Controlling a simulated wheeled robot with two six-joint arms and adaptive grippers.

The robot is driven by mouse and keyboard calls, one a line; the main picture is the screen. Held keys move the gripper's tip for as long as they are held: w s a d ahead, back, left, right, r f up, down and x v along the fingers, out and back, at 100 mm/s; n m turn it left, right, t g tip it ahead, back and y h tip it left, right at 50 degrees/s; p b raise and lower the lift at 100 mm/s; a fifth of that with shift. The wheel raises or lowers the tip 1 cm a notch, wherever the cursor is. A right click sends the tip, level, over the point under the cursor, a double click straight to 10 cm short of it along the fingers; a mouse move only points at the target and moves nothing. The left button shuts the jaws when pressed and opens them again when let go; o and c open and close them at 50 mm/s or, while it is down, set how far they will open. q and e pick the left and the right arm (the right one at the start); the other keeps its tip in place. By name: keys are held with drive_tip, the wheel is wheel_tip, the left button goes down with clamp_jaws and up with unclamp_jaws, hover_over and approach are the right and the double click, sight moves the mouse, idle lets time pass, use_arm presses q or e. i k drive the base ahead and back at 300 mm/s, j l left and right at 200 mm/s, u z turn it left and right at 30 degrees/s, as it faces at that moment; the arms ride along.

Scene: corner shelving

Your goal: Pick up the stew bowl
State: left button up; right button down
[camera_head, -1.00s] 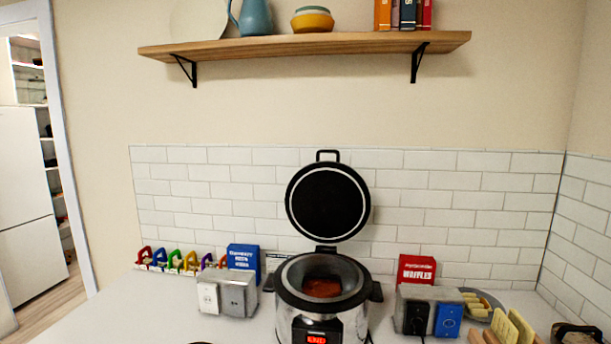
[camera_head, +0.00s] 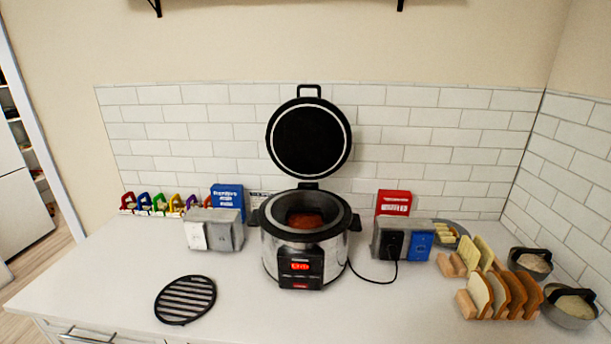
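A steel and black electric cooker (camera_head: 305,258) stands on the white counter with its round black lid (camera_head: 308,137) raised behind it. Its front display is lit red. Inside the cooker pot, reddish-brown stew (camera_head: 305,221) shows. I cannot make out a separate stew bowl; if there is one, I cannot tell it from the cooker's inner pot. Neither of my grippers is in view.
A black round trivet (camera_head: 186,299) lies on the counter (camera_head: 110,270) at front left. Outlet boxes (camera_head: 213,232) (camera_head: 401,240) flank the cooker, and a black cord runs to the right one. Front middle is clear.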

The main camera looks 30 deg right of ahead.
sight(295, 218)
drive_tip(key=k+j+z, duration=0.2)
drive_tip(key=j, duration=0.2)
drive_tip(key=j+z, duration=0.2)
drive_tip(key=j, duration=0.2)
drive_tip(key=k+j+z, duration=0.2)
drive_tip(key=j, duration=0.15)
